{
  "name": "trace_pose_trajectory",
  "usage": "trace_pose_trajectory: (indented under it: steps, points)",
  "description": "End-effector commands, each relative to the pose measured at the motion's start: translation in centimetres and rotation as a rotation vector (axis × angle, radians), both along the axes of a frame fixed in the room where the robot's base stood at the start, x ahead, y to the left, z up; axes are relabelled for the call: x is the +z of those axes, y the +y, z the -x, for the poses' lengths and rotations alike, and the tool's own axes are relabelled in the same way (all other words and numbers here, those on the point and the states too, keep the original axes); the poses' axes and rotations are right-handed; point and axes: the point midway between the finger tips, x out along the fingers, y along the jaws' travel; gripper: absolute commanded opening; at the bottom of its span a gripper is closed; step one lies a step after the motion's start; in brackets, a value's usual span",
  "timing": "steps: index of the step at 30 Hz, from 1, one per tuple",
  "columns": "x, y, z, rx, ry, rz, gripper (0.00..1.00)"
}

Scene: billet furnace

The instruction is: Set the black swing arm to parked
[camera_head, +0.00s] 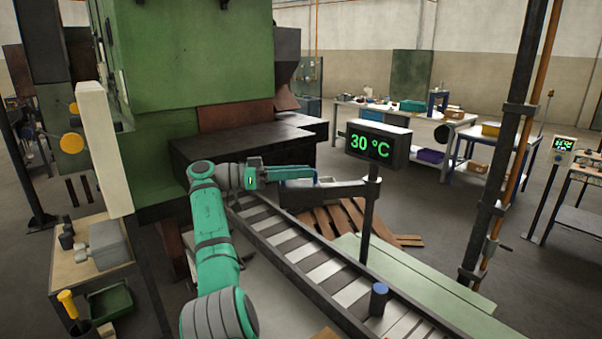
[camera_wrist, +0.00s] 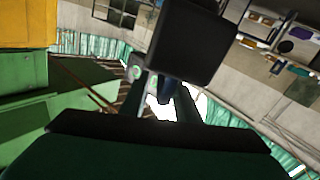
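The black swing arm (camera_head: 345,189) is a dark horizontal bar beside the roller track, reaching left from near the display post. A small blue piece (camera_head: 316,178), perhaps its handle, shows at its left part. My gripper (camera_head: 308,175) reaches right, with its fingertips at this blue piece. In the wrist view my fingers (camera_wrist: 172,106) point up the picture, with a dark blue piece (camera_wrist: 166,92) between their tips. Whether the fingers press on it is not clear. A large dark block (camera_wrist: 197,40) fills the upper middle there, and I cannot tell what it is.
A display (camera_head: 375,144) reading 30 °C stands on a post close to the swing arm. The roller track (camera_head: 300,252) runs below toward the lower right. The green furnace (camera_head: 200,60) with a dark ledge (camera_head: 245,146) is behind my arm. A brown-and-black pole (camera_head: 505,150) stands right.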

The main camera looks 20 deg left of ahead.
Motion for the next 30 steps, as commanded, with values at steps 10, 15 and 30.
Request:
trace_pose_trajectory:
  steps: [10,15,30]
  points:
    - [0.0,4.9,2.2,0.004,0.003,0.001,0.29]
    - [0.1,6.0,2.7,0.005,0.0,0.0,0.29]
    - [-0.1,6.6,3.1,0.005,0.0,-0.001,0.26]
